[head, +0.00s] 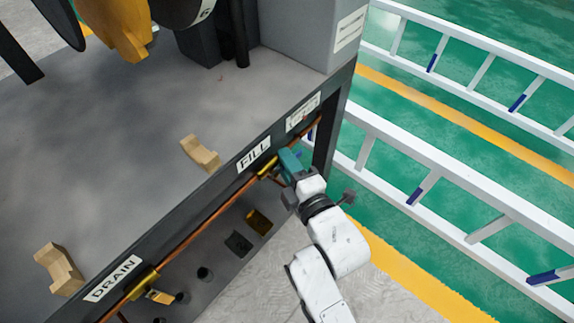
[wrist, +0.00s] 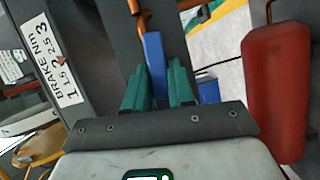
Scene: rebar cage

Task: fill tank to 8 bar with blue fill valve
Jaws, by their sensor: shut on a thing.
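The blue fill valve handle (wrist: 153,62) stands upright between the two teal fingers of my gripper (wrist: 156,85) in the wrist view. The fingers are shut on it. In the head view my gripper (head: 291,162) reaches the bench's front edge, just right of the FILL label (head: 254,154). There the blue handle is hidden by my gripper, and a brass valve body (head: 267,167) shows beside the fingers on a copper pipe (head: 205,218). I see no readable pressure gauge, and the tank cannot be clearly made out.
The DRAIN label (head: 113,278) and its brass valve (head: 143,283) are at lower left. Wooden cradles (head: 199,153) stand on the grey bench top. White ladder-like rails (head: 450,195) lie at right over a green floor. A red cylinder (wrist: 276,90) is close at right in the wrist view.

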